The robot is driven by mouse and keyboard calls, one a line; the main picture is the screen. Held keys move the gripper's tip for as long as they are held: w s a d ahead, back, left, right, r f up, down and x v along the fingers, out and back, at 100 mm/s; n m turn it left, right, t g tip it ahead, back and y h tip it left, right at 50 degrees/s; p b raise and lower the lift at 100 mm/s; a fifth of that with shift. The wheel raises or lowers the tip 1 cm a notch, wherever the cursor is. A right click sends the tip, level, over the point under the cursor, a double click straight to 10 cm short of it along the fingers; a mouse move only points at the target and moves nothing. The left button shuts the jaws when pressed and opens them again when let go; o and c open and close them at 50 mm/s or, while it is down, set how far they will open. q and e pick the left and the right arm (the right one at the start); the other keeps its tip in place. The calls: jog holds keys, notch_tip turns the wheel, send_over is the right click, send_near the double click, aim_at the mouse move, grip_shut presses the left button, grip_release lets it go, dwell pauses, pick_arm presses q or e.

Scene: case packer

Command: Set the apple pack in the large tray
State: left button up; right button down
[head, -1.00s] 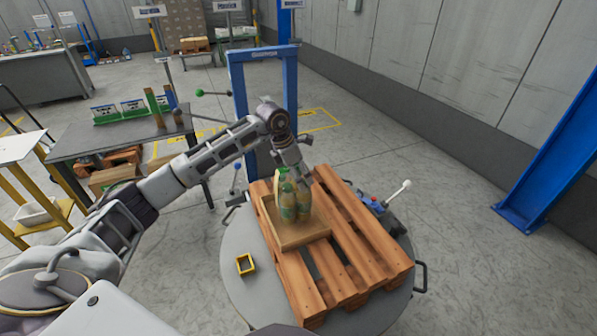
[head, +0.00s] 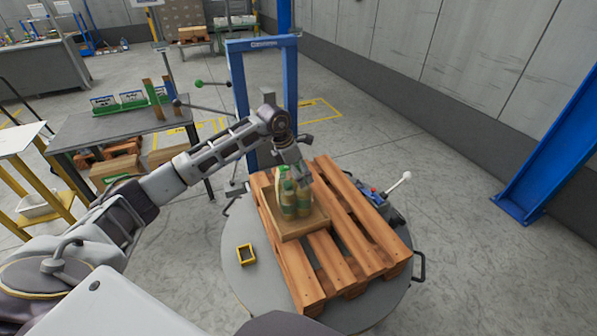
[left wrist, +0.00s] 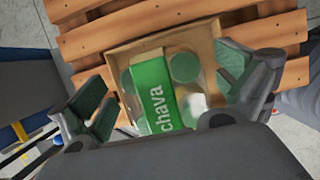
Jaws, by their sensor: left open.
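The apple pack (head: 288,203), several bottles with green caps and a green "chava" label (left wrist: 157,92), stands upright inside a shallow light-brown tray (head: 302,234) on the wooden pallet. The tray's rim also shows in the left wrist view (left wrist: 193,32). My left gripper (head: 298,174) is above the pack, reaching down from the left. In the left wrist view its open fingers (left wrist: 165,101) lie on either side of the pack, with the pack between them. Contact cannot be made out. My right gripper is not in view.
The pallet (head: 355,235) lies on a round grey turntable (head: 245,285) with a small yellow frame (head: 245,254) on it. A blue gate (head: 262,45) stands behind. A dark table (head: 120,128) is at the left. A white-knobbed lever (head: 400,182) stands at the right.

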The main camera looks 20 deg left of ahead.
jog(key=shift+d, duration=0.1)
pick_arm(q)
jog(key=shift+r, duration=0.15)
jog(key=shift+s+a+r, duration=0.15)
jog(key=shift+a+r, duration=0.05)
jog(key=shift+r, duration=0.35)
jog(key=b+v, duration=0.1)
jog(key=v, duration=0.9)
jog(key=shift+s+r, duration=0.1)
jog(key=shift+r, duration=0.15)
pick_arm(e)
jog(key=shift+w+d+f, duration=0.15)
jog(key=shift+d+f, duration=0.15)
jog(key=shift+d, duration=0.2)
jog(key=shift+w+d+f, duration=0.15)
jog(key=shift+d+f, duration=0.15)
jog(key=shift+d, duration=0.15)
